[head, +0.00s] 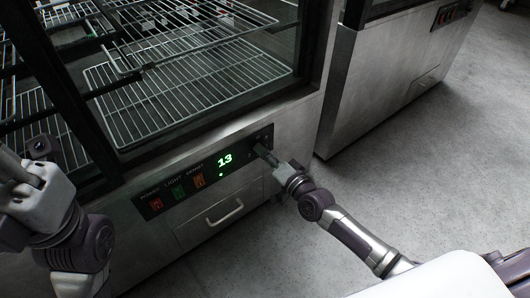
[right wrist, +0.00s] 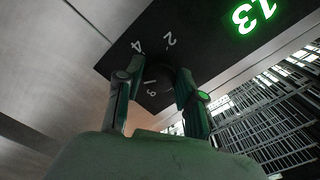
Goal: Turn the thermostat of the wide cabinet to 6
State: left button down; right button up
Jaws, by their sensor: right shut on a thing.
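The wide cabinet (head: 190,153) is a steel display cabinet with wire shelves behind glass. Its black control panel (head: 178,206) carries lit switches and a green display (head: 225,159) reading 13. My right gripper (head: 263,151) is at the panel's right end, shut on the dark thermostat knob, which it mostly hides. In the right wrist view the fingers (right wrist: 155,92) sit either side of the dark thermostat knob (right wrist: 162,76), with white dial numbers, among them 4 and 2, around it.
A drawer or flap with a handle (head: 225,211) lies below the panel. A second steel cabinet (head: 385,80) stands to the right, across a gap. The grey floor (head: 400,165) is clear there.

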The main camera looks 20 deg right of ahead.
dwell(0.3)
jog(key=o, duration=1.1)
jog(key=shift+o, duration=0.2)
jog(key=v, duration=1.2)
